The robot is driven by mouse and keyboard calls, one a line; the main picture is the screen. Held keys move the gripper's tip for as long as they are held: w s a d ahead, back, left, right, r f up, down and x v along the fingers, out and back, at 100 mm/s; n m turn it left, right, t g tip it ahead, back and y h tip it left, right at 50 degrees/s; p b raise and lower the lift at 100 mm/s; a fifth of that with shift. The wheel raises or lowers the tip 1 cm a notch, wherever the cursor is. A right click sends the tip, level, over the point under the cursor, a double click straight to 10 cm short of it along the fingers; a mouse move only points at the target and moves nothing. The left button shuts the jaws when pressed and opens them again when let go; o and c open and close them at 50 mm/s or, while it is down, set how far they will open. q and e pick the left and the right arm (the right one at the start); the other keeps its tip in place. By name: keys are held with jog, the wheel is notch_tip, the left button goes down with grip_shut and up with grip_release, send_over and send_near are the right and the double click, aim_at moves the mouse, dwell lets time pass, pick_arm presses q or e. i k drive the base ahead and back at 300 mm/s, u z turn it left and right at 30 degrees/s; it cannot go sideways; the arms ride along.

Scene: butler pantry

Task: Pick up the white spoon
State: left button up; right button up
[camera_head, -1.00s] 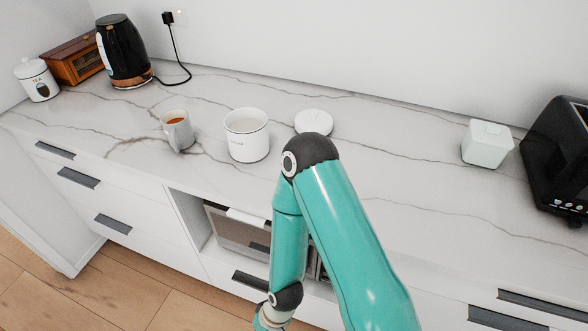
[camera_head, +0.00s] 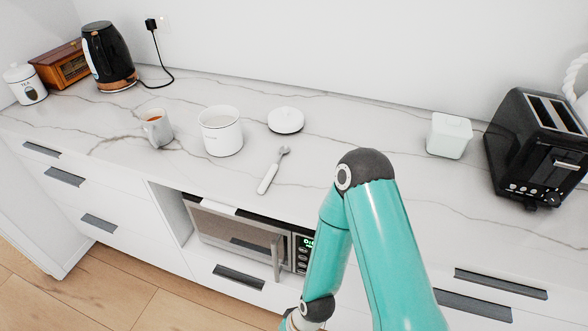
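The white spoon (camera_head: 268,177) lies on the marble counter, in front of the round white lid and to the right of the open white canister. Its handle points toward the counter's front edge and its greyish bowl end points away. A teal arm of mine comes in from the lower right, with its dark elbow joint to the right of the spoon, apart from it. The arm runs down past the counter's front edge, and its gripper is below the picture. My other arm and gripper are not in view.
The open white canister (camera_head: 221,133), round lid (camera_head: 286,121) and mug (camera_head: 157,129) stand behind the spoon. A kettle (camera_head: 107,58) is at the back left. A small white box (camera_head: 449,136) and black toaster (camera_head: 535,145) are at the right. A microwave (camera_head: 240,236) sits under the counter.

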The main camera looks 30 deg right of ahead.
aim_at(284, 149)
jog(key=u, duration=2.2)
jog(key=i, duration=0.2)
jog(key=z, duration=3.95)
jog(key=k, duration=0.6)
jog(key=u, duration=0.5)
jog(key=i, duration=0.95)
jog(key=u, duration=0.15)
